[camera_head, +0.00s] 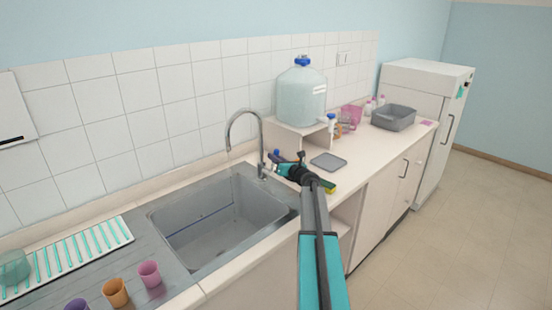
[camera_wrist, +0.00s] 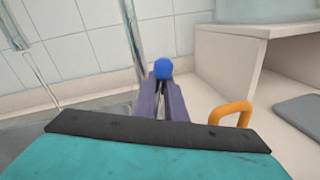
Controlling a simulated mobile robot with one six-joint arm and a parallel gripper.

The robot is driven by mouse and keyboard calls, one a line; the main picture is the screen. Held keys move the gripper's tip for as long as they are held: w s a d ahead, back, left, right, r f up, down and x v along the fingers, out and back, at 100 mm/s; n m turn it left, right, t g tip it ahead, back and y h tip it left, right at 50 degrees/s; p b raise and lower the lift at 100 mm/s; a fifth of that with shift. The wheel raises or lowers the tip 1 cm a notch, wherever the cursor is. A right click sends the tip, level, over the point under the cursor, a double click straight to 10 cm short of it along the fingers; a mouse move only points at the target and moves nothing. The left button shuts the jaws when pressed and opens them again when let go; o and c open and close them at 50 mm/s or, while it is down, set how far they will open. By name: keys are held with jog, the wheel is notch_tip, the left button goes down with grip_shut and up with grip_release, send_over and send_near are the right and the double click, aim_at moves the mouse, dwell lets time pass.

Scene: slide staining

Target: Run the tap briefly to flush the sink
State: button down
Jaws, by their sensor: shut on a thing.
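The steel tap (camera_head: 233,122) has a curved spout over the grey sink (camera_head: 168,222), and its upright pipe shows in the wrist view (camera_wrist: 133,42). My gripper (camera_head: 277,159) is beside the tap's base, at the sink's back right corner. In the wrist view its dark fingers (camera_wrist: 163,92) are closed around a round blue knob (camera_wrist: 163,68), which sticks up between the tips. The knob's lower part is hidden by the fingers. A thin pale line runs below the spout in the wrist view; I cannot tell whether it is water.
A big water bottle (camera_head: 301,97) stands on a shelf (camera_head: 285,132) right of the tap. A grey tray (camera_head: 328,162) lies on the counter. An orange loop (camera_wrist: 231,112) is close to my gripper's right. Cups (camera_head: 149,273) and a drying rack (camera_head: 120,228) are at the left.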

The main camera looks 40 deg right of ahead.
jog(key=c, duration=1.8)
grip_release()
jog(key=shift+s+d+r, duration=0.1)
jog(key=shift+s+a+r+b, duration=0.1)
jog(key=shift+s+a+b, duration=0.35)
jog(key=shift+s, duration=1.8)
jog(key=shift+s+a+r+b, duration=0.1)
jog(key=shift+s+b, duration=0.7)
jog(key=shift+s, duration=1.45)
jog(key=shift+s+a+r+b, duration=0.1)
jog(key=shift+s+a+b, duration=0.35)
jog(key=shift+s, duration=1.8)
jog(key=shift+d, duration=0.15)
jog(key=shift+c, duration=0.5)
